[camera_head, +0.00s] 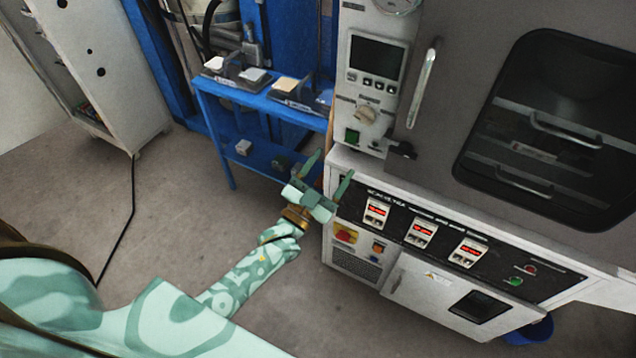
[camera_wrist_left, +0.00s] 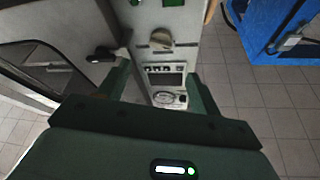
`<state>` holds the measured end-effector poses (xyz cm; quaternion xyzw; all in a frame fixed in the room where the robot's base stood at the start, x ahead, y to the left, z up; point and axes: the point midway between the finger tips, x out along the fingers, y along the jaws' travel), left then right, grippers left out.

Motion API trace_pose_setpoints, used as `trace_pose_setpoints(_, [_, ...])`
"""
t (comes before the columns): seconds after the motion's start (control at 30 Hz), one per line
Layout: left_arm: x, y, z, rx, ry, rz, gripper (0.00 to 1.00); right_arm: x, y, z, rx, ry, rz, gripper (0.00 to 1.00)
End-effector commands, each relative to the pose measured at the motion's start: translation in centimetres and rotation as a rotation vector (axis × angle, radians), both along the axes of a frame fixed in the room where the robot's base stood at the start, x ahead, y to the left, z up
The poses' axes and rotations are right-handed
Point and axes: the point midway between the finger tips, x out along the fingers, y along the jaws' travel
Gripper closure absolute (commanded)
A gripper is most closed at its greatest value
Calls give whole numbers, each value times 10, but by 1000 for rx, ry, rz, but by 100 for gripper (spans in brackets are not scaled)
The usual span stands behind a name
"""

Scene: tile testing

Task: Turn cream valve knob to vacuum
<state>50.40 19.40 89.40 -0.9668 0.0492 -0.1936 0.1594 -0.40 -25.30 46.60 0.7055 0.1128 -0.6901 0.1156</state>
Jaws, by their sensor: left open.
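The cream valve knob (camera_head: 365,115) sits on the white control panel of the grey oven, below the dark display and its buttons. It also shows in the left wrist view (camera_wrist_left: 160,38), beyond my fingers and near the top middle. My left gripper (camera_head: 329,170) is open and empty, below and to the left of the knob, in front of the cabinet's upper left corner. Its two fingers also show in the left wrist view (camera_wrist_left: 158,88), apart, with the panel between and beyond them. The gripper does not touch the knob. My right gripper is not in view.
A black handle (camera_head: 402,149) sticks out right of the knob. The oven door has a long metal handle (camera_head: 424,84). A lower panel (camera_head: 395,222) carries red displays and switches. A blue table (camera_head: 212,92) with small devices stands left. Floor is clear around my arm.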

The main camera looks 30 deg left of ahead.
Motion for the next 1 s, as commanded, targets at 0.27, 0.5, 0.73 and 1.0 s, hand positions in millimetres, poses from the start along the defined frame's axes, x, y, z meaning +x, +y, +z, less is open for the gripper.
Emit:
trace_pose_setpoints(0.27, [-41, 7, -17, 0, 1, -1, 35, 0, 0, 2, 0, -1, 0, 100])
trace_pose_setpoints(0.5, [-45, 8, -18, 0, -1, 0, 35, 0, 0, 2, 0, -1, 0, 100])
trace_pose_setpoints(0.73, [-45, 8, -18, 0, -1, 0, 35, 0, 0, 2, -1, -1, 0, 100])
trace_pose_setpoints(1.0, [-41, 6, -38, -17, 99, -18, 35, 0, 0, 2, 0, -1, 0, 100])
